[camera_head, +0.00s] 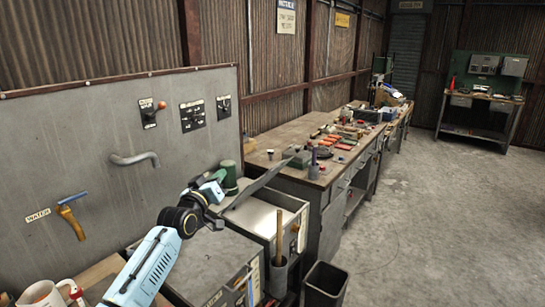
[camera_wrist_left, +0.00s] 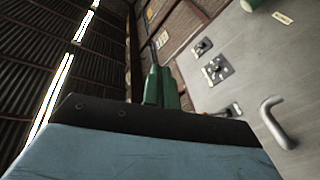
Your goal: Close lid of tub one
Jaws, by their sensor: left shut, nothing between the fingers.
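A metal tub (camera_head: 268,216) stands by the wall panel, and its bright inside seems to show. A thin dark lid (camera_head: 262,182) slants up over it, seen nearly edge-on. A closed grey lid (camera_head: 217,262) lies flat on the nearer unit. No tub number can be read. My left gripper (camera_head: 217,186) is shut and empty, at the left of the slanted lid; I cannot tell whether they touch. The left wrist view shows no tub clearly. My right gripper is not in view.
A green canister (camera_head: 228,176) stands right behind my left gripper. A holder with a wooden handle (camera_head: 279,238) and a dark bin (camera_head: 325,284) stand in front. A cluttered workbench (camera_head: 318,180) runs back.

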